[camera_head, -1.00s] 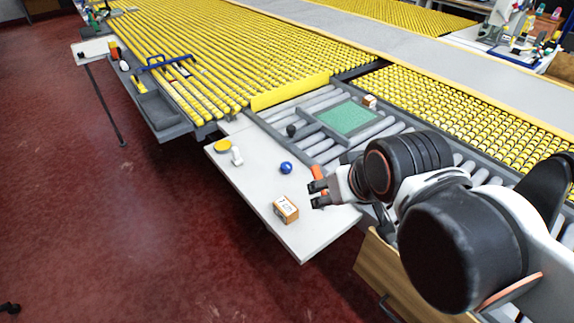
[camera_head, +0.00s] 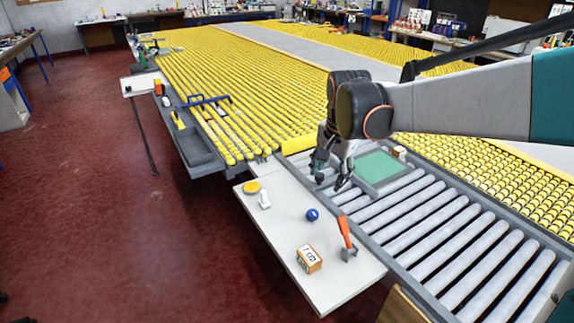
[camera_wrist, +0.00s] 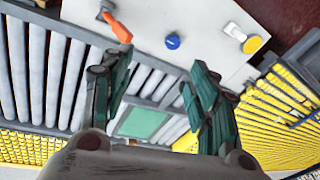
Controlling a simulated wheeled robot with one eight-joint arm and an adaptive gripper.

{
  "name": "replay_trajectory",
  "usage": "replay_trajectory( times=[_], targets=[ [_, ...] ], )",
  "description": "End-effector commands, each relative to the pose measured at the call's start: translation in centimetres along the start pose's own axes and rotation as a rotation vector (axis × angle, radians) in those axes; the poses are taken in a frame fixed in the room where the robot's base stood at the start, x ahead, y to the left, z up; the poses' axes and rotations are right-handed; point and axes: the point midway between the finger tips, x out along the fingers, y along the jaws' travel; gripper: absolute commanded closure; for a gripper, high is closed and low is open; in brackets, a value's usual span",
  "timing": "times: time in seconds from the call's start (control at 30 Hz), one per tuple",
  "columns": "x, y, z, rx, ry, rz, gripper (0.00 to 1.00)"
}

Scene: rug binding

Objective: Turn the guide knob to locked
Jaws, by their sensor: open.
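My gripper (camera_head: 329,182) is open and points down over the grey roller bed, just left of the green pad (camera_head: 380,168). Its two dark green fingers stand apart in the wrist view (camera_wrist: 162,65), with nothing seen held between them. The dark round knob seen earlier beside the green pad cannot be made out now. My gripper covers that place in the head view, and the knob is not clear in the wrist view. Whether the fingers touch it, and how it is turned, I cannot tell.
A white side table (camera_head: 285,240) holds a blue round piece (camera_head: 312,214), an orange-handled tool (camera_head: 346,235), a labelled box (camera_head: 309,258), a white piece (camera_head: 264,200) and a yellow disc (camera_head: 252,188). A small box (camera_head: 399,152) sits beyond the pad. Bare rollers (camera_head: 440,225) lie right.

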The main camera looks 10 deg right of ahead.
Motion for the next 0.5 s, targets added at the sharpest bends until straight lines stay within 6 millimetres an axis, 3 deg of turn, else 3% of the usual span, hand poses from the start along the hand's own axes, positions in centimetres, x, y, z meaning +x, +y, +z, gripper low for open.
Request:
replay_trajectory(
  times=[0.2, 0.5],
  targets=[
    [4.9, -3.7, -3.0, 0.208, -0.049, 0.077, 0.46],
    [12.1, -6.6, -5.3, 0.460, -0.086, 0.182, 0.46]
  ],
)
